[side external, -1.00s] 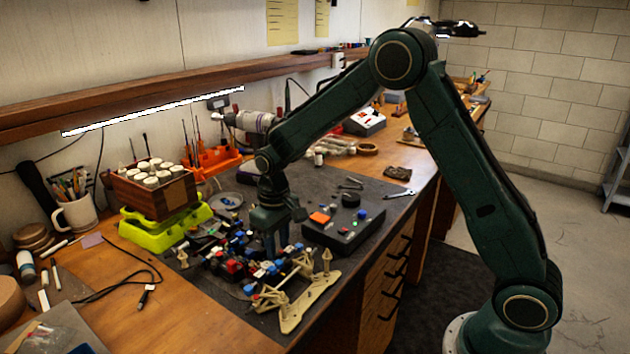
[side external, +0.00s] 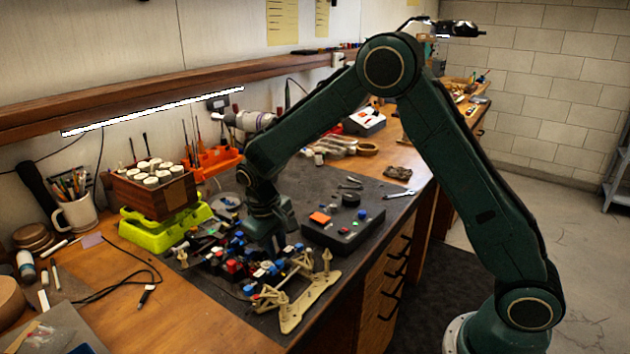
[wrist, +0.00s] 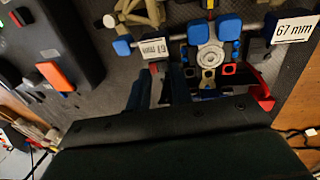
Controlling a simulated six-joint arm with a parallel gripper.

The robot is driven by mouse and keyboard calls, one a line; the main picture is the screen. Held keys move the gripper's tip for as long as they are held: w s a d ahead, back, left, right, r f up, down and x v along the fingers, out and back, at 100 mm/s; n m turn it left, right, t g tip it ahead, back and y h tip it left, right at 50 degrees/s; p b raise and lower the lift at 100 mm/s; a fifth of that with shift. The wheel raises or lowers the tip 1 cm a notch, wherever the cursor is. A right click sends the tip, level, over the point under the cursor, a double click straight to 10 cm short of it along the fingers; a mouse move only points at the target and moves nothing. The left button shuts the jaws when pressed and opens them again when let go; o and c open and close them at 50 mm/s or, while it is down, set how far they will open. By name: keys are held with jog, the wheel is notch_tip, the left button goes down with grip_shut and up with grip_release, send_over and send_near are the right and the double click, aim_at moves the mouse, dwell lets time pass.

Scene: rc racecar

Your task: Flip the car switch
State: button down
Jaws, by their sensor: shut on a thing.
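The car (side external: 240,264) is a dense cluster of blue, red, black and white parts on the dark mat. My gripper (side external: 276,242) is low at the car's far side, tilted. In the wrist view my gripper (wrist: 168,85) has dark fingers close together among the car's parts. It is shut on a small dark part of the car, mostly hidden by the fingers. I cannot make out the switch itself.
A black control box (side external: 345,232) with an orange button (wrist: 54,76) lies right of the car. Beige suspension parts (side external: 298,295) lie in front. A green stand (side external: 165,228) carries a wooden box (side external: 155,193) at left. The mat behind the control box is mostly clear.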

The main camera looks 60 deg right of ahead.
jog(key=c, duration=1.5)
grip_release()
jog(key=shift+r, duration=0.1)
jog(key=v, duration=1.3)
jog(key=shift+a+r, duration=0.1)
jog(key=shift+r, duration=0.2)
